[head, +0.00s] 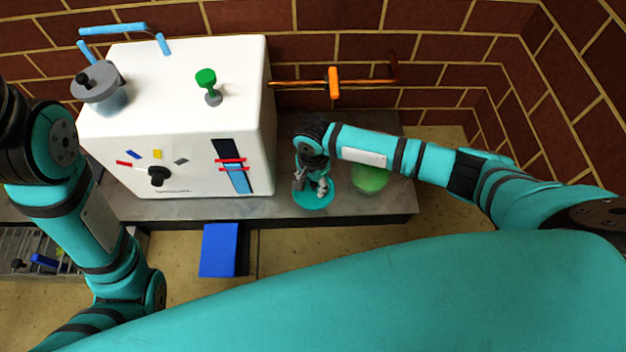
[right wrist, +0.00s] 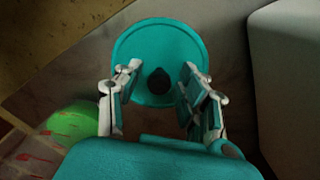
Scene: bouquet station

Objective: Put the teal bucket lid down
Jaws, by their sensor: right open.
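The teal bucket lid (head: 316,202) lies on the grey counter, to the right of the white machine. In the right wrist view the lid (right wrist: 160,38) is a flat teal disc with a dark round knob (right wrist: 159,81) at its middle. My right gripper (head: 317,188) is right over the lid. In the right wrist view its two fingers (right wrist: 160,75) stand apart on either side of the knob, with a gap on each side. I cannot see whether a bucket is under the lid. My left gripper is out of view; only my left arm shows.
A white machine (head: 190,110) with levers and knobs stands close to the left of the lid. A green round object (head: 370,178) is on the counter (head: 403,200) to the right. A blue block (head: 219,250) is in front of the counter edge. A brick wall is behind.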

